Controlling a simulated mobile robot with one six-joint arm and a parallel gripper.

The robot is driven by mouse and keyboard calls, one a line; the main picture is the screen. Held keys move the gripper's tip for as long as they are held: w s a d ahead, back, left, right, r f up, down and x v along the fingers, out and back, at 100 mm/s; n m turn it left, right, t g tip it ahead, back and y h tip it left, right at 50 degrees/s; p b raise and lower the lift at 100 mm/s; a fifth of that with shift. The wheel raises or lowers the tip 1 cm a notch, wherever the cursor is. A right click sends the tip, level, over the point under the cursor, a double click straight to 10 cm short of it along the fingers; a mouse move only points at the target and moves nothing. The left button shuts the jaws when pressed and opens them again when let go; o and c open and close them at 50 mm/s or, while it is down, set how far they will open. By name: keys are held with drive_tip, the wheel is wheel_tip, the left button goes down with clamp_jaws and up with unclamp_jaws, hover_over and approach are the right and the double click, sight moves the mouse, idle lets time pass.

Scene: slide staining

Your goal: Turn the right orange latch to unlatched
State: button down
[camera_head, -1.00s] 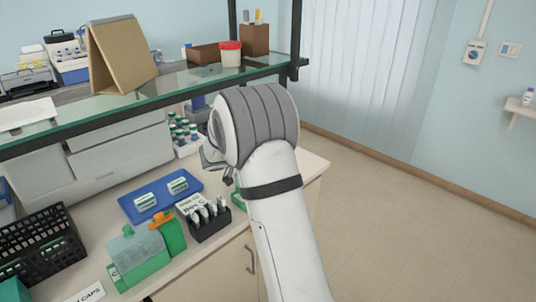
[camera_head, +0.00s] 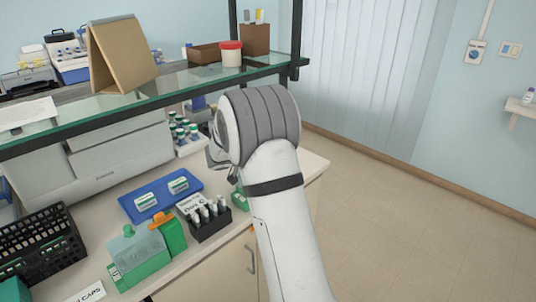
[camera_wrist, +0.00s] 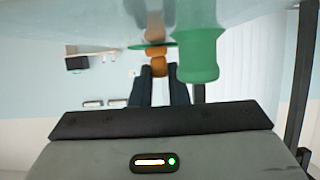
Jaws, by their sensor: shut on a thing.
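In the wrist view, an orange latch (camera_wrist: 159,68) sits between the tips of my gripper (camera_wrist: 160,76), whose two dark fingers are shut on it. A green cylindrical part (camera_wrist: 199,55) is just to the right of the latch. In the head view, my own arm hides the gripper and the latch it holds. A small orange piece (camera_head: 252,229) shows at the arm's left edge; I cannot tell whether it is the same latch. Another orange piece (camera_head: 160,220) is on top of the green box (camera_head: 172,238) at the left.
A blue tray (camera_head: 152,205) holds two small white-labelled items. A black rack (camera_head: 212,228) of white-capped bottles stands left of my arm. A black basket (camera_head: 40,250) is at far left. The glass shelf (camera_head: 150,97) crosses above the bench. The floor at right is clear.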

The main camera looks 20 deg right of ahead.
drive_tip(key=shift+a, duration=0.15)
drive_tip(key=m+g+p, duration=0.1)
drive_tip(key=p, duration=0.1)
drive_tip(key=shift+r+h+p, duration=0.3)
drive_tip(key=shift+p, duration=0.1)
drive_tip(key=m+g+p, duration=0.2)
drive_tip(key=p, duration=0.2)
drive_tip(key=shift+w+g, duration=0.15)
drive_tip(key=shift+g, duration=0.25)
drive_tip(key=m+g+p, duration=0.3)
drive_tip(key=shift+w+d+f, duration=0.15)
drive_tip(key=shift+w+d, duration=0.05)
drive_tip(key=m+g, duration=0.1)
drive_tip(key=m+g+y, duration=0.1)
drive_tip(key=g, duration=0.1)
drive_tip(key=m+g+p, duration=0.1)
drive_tip(key=shift+w+d+f+m, duration=0.15)
drive_tip(key=shift+w+f+m, duration=0.05)
drive_tip(key=shift+w+m, duration=0.1)
drive_tip(key=m+g+y+p, duration=0.2)
drive_tip(key=p, duration=0.1)
drive_tip(key=shift+r+g, duration=0.1)
drive_tip(key=shift+g, duration=0.3)
drive_tip(key=shift+d+m+p, duration=0.1)
drive_tip(key=shift+m+p, duration=0.5)
drive_tip(key=shift+p, duration=0.55)
drive_tip(key=shift+f+m+g+y+p, duration=0.35)
drive_tip(key=shift+g+y+p, duration=0.25)
drive_tip(key=shift+p, duration=0.35)
drive_tip(key=shift+r, duration=0.1)
